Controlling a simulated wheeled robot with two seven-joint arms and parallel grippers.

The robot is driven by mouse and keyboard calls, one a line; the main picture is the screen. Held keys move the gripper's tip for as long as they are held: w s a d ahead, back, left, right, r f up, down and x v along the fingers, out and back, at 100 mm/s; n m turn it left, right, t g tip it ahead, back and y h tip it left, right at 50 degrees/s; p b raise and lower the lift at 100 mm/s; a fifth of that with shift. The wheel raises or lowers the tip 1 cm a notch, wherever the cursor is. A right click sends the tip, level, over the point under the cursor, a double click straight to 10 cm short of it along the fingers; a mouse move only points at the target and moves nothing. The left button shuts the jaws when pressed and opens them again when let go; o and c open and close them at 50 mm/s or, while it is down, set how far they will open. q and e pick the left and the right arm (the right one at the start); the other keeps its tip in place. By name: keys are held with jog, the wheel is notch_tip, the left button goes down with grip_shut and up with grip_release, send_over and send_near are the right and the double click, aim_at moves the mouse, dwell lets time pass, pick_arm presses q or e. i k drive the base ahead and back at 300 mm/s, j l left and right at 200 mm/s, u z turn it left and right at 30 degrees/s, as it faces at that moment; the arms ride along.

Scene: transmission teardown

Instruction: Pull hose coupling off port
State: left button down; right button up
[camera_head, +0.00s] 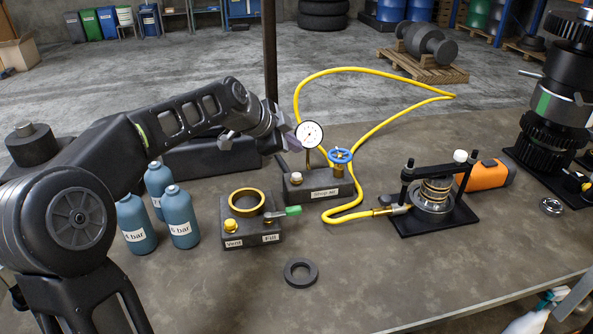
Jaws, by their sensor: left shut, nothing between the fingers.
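The yellow hose (352,216) ends in a metal hose coupling (397,209) at the left side of a black clutch fixture (440,222). The coupling appears seated at the fixture's port; the port itself is too small to make out. The hose loops back behind the shop air block (318,188), which carries a blue valve wheel (340,156) and a round white gauge (309,135). My left gripper (288,139) is shut and empty, just left of the gauge, well up and left of the coupling. My right gripper is not in view.
Several teal bottles (180,218) and a block with a brass ring and green lever (250,226) stand on the left. A dark ring (300,272) lies in front. The front middle of the table (390,285) is clear.

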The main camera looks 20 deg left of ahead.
aim_at(387, 209)
jog(key=k+l, duration=0.5)
jog(key=k, duration=0.15)
jog(key=k+l, duration=0.5)
jog(key=k, duration=0.2)
